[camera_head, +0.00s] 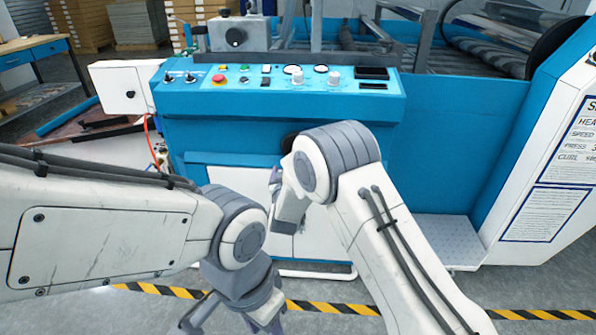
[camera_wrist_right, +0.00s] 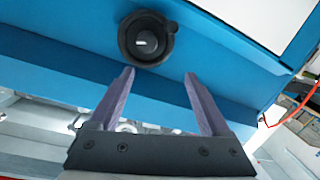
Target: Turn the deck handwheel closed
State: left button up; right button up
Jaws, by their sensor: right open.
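A round black handwheel (camera_wrist_right: 146,38) with a pale mark at its hub and a small knob on its rim sits on the blue machine front in the right wrist view. In the head view my right arm covers most of it, leaving a dark edge (camera_head: 288,142). My right gripper (camera_wrist_right: 158,74) is open and empty, its two fingers pointing toward the wheel with the fingertips apart from it, just below it in the picture. My left gripper (camera_head: 232,318) hangs low near the bottom of the head view, with its fingers spread and nothing visible between them.
The blue control panel (camera_head: 290,92) with a red button (camera_head: 219,79) and white knobs lies above the arms. A white box (camera_head: 122,88) juts out at left. A white side cabinet (camera_head: 555,150) stands at right. Striped floor tape (camera_head: 330,308) runs in front.

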pick_arm(q)
notch_tip(320, 180, down, 3)
jog(key=shift+f+b, duration=0.15)
jog(key=shift+b, duration=1)
pick_arm(e)
jog(key=w+d+f+t+h, duration=0.1)
jog(key=w+d+f, duration=0.1)
jog(key=w, duration=0.9)
jog(key=shift+w+d+f+h, duration=0.15)
jog(key=shift+d+h, duration=0.15)
jog(key=shift+d, duration=0.2)
grip_shut()
